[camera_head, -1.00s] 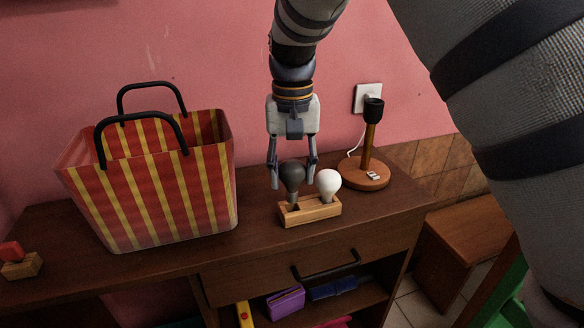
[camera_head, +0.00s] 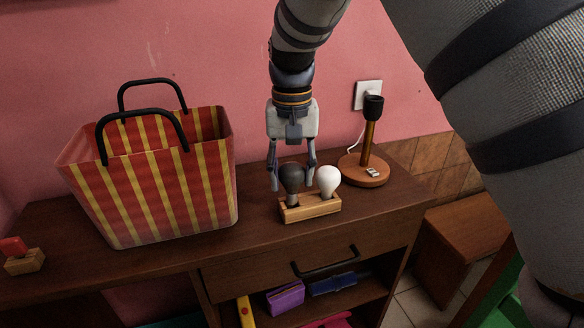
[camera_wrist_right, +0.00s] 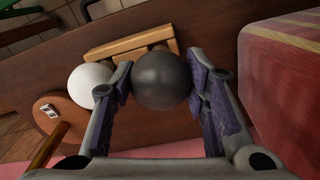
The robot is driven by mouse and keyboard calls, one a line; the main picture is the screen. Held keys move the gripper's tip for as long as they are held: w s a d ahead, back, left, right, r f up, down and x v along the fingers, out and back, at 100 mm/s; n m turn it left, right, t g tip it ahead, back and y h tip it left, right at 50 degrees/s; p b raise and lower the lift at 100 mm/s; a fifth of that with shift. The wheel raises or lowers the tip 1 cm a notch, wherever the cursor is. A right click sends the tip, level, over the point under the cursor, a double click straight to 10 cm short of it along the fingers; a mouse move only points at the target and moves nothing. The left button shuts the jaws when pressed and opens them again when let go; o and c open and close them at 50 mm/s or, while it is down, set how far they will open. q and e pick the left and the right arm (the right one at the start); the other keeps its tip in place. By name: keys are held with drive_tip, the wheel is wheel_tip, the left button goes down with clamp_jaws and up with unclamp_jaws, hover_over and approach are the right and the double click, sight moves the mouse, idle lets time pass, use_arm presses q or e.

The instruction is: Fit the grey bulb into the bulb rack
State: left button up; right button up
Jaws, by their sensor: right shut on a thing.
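The grey bulb (camera_head: 291,178) is dark and round, with its neck pointing down at the left part of the wooden bulb rack (camera_head: 312,211). My right gripper (camera_head: 292,182) is shut on its globe from both sides. In the right wrist view the grey bulb (camera_wrist_right: 163,80) sits between the fingertips (camera_wrist_right: 160,84), and the rack (camera_wrist_right: 128,47) shows beyond it. I cannot tell whether the bulb's base is inside the left slot. A white bulb (camera_head: 328,179) stands upright in the rack's right part. My left gripper is not in view.
A red and yellow striped basket (camera_head: 150,185) with black handles stands left of the rack. A lamp stand (camera_head: 366,170) with an empty black socket is behind right, near a wall outlet (camera_head: 368,95). A red-topped wooden block (camera_head: 22,260) lies far left.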

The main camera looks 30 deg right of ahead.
drive_tip(key=shift+f, duration=0.35)
idle(0.3)
drive_tip(key=shift+f, duration=0.5)
drive_tip(key=shift+f, duration=0.3)
idle(0.3)
drive_tip(key=o, duration=0.9)
drive_tip(key=shift+o, duration=0.2)
wheel_tip(320, 180, up, 12)
